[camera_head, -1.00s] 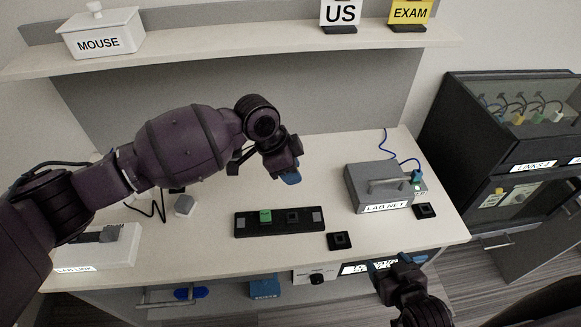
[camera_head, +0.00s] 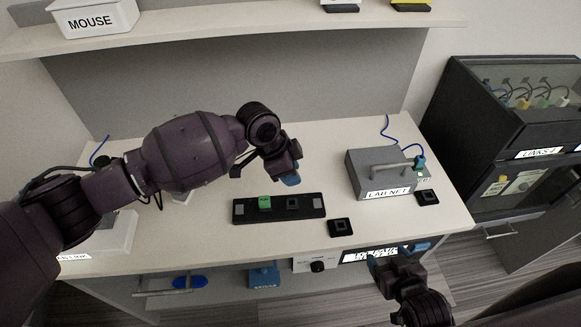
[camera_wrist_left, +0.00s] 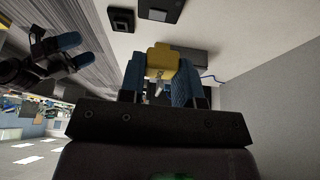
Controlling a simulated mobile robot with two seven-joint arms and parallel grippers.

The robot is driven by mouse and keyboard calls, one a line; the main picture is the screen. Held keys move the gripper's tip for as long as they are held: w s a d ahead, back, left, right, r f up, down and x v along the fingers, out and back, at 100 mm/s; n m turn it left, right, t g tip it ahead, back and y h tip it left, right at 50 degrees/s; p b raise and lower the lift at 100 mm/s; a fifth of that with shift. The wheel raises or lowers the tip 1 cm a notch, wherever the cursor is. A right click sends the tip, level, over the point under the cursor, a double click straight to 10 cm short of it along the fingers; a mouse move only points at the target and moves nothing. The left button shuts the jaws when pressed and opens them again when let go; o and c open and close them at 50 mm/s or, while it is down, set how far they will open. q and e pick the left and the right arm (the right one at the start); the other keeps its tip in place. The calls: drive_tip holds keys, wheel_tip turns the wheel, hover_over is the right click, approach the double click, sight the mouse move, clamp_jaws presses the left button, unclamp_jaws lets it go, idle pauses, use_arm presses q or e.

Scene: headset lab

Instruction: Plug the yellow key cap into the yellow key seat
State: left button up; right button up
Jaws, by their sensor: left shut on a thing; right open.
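My left gripper (camera_head: 290,180) is over the table, behind and above the black key strip (camera_head: 245,217). In the left wrist view its blue fingers (camera_wrist_left: 160,75) are shut on the yellow key cap (camera_wrist_left: 162,57). The cap is hidden in the head view. The strip holds a green key (camera_head: 264,202) and, to its right, a dark square seat (camera_head: 292,203) that looks empty. I see no yellow on any seat, so I cannot tell which is the yellow one. My right gripper (camera_head: 398,258) is open and empty in front of the table edge.
Loose black square seats lie right of the strip, one near the front edge (camera_head: 340,228), one farther right (camera_head: 428,197). The grey LAB NET box (camera_head: 376,174) with a blue cable stands behind them. A shelf (camera_head: 260,37) runs above the table's back.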

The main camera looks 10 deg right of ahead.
use_arm(q)
drive_tip(key=shift+f, duration=0.5)
drive_tip(key=shift+f+b, duration=0.45)
drive_tip(key=shift+f, duration=0.15)
drive_tip(key=shift+f+b, duration=0.3)
drive_tip(key=shift+f, duration=0.35)
drive_tip(key=shift+f+b, duration=1)
drive_tip(key=shift+f, duration=1.2)
